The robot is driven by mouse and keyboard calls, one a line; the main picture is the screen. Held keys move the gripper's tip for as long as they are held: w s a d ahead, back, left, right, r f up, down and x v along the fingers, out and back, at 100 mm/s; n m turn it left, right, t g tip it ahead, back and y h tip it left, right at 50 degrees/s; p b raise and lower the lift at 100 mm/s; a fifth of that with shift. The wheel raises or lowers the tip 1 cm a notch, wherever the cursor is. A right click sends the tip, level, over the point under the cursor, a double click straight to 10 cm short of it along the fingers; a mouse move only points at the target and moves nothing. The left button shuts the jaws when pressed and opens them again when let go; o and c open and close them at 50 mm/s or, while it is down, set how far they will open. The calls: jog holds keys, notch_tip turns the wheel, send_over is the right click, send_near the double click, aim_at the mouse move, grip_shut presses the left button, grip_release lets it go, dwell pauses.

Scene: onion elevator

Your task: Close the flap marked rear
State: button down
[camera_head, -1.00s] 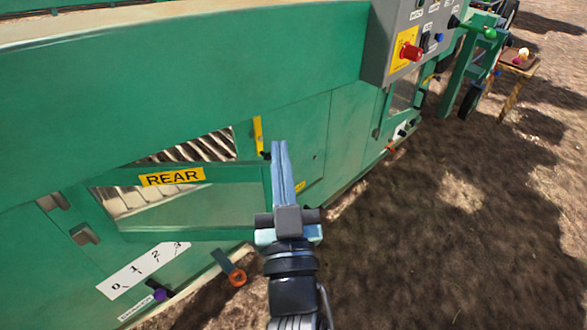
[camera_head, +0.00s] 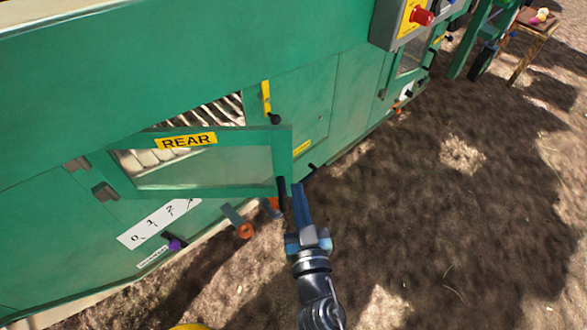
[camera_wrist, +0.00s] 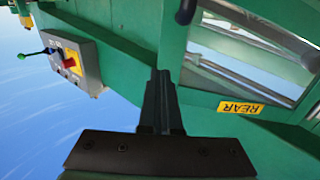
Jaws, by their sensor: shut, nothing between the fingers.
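The flap marked REAR (camera_head: 225,187) is a green-framed window with a yellow label (camera_head: 187,140). It stands swung out from the green machine side, with hinges at its left and a dark opening with slats showing above it. A black handle (camera_head: 282,193) sits at the lower corner of its free right edge. My gripper (camera_head: 297,187) is shut and empty, just right of that handle. In the wrist view my gripper (camera_wrist: 162,78) points up beside the flap frame (camera_wrist: 176,45), with the label (camera_wrist: 240,107) to the right. I cannot tell whether they touch.
A yellow strip with a black-knobbed latch (camera_head: 274,118) is on the panel beside the opening. A grey control box (camera_head: 395,22) juts out above. Open soil lies right.

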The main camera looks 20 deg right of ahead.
aim_at(291, 159)
jog(key=x, duration=0.6)
jog(key=shift+w+b, duration=0.15)
jog(key=shift+b, duration=0.15)
jog(key=shift+r, duration=0.1)
